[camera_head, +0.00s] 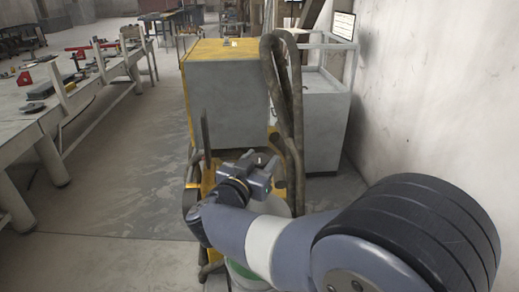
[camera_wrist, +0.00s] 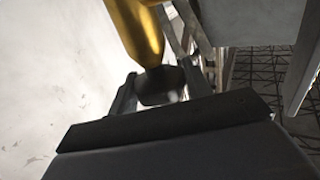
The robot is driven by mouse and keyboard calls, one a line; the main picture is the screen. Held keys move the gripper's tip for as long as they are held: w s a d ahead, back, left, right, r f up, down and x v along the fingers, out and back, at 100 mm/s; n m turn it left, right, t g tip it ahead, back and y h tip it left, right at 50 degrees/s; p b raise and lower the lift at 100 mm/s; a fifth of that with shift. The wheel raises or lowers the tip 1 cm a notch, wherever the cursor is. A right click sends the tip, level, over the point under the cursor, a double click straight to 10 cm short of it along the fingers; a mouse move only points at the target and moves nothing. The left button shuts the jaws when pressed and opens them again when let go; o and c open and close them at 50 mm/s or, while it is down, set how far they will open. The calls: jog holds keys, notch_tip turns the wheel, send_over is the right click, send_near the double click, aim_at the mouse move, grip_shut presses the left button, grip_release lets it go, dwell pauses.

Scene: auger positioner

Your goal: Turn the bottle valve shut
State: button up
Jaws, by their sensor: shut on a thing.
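In the wrist view, a dark grey knob (camera_wrist: 160,88), which looks like the bottle valve's handle, sits at the end of a yellow-gold body (camera_wrist: 138,30). My gripper (camera_wrist: 161,80) has one finger on each side of the knob and is shut on it. In the head view, my gripper (camera_head: 258,168) is at the lower middle, beside the dark hoses. The valve itself is hidden there by my gripper and arm. How far the valve is turned cannot be told.
A large grey cabinet with a yellow top (camera_head: 225,100) stands just beyond my gripper. Thick dark hoses (camera_head: 290,110) hang close on its right. A pale cart (camera_head: 325,110) stands by the right wall. A long workbench (camera_head: 30,125) with tools is at left; the floor between is clear.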

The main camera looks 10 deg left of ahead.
aim_at(259, 157)
jog(key=shift+r+m+g+h+p, duration=0.25)
jog(key=shift+m+h+p, duration=0.35)
jog(key=shift+h, duration=0.3)
jog(key=o, duration=1)
jog(key=shift+f, duration=0.15)
notch_tip(259, 157, up, 10)
jog(key=shift+r+p, duration=0.1)
jog(key=shift+p, duration=0.25)
